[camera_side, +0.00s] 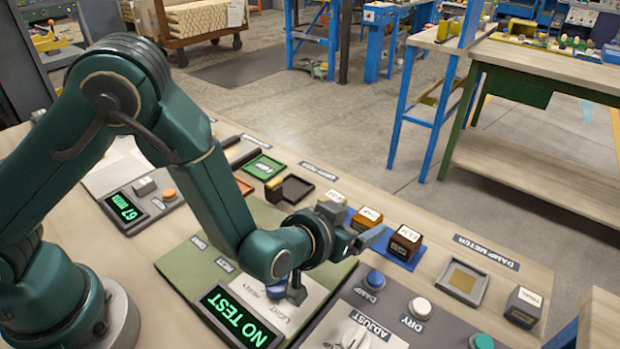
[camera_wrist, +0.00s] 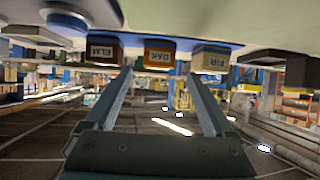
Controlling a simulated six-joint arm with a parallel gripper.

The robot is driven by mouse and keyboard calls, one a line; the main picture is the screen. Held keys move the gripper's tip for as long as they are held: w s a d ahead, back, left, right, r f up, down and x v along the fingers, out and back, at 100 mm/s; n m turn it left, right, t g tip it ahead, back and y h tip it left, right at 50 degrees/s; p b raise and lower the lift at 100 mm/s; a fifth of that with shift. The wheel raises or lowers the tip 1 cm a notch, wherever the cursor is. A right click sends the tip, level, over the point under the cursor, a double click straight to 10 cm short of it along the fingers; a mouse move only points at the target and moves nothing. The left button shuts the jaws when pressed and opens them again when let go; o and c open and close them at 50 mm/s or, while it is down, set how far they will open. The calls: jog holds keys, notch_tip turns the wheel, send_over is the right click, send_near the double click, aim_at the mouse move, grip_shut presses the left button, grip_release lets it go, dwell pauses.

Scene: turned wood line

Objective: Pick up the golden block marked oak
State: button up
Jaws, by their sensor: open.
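The golden-orange oak block (camera_side: 366,218) sits on a blue mat, in the middle of a row of three. In the wrist view, which is upside down, the oak block (camera_wrist: 159,55) shows its label between and beyond my fingertips. The dark brown elm block (camera_side: 405,241) is to its right in the side view, and the pale fir block (camera_wrist: 210,58) is on its other side. My gripper (camera_side: 352,227) is open and empty, with its fingers pointing toward the row. In the wrist view the fingertips (camera_wrist: 160,76) frame the oak block.
A damp meter plate (camera_side: 463,281) and a grey block (camera_side: 523,307) lie right of the mat. A panel with a dial (camera_side: 356,335) and buttons is in front. Dark trays (camera_side: 297,189) lie behind left. A "NO TEST" display (camera_side: 241,315) stands below my wrist.

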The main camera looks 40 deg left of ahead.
aim_at(368, 215)
jog(key=shift+x, duration=2.45)
jog(key=shift+d, duration=0.1)
grip_shut()
jog(key=shift+r, duration=0.1)
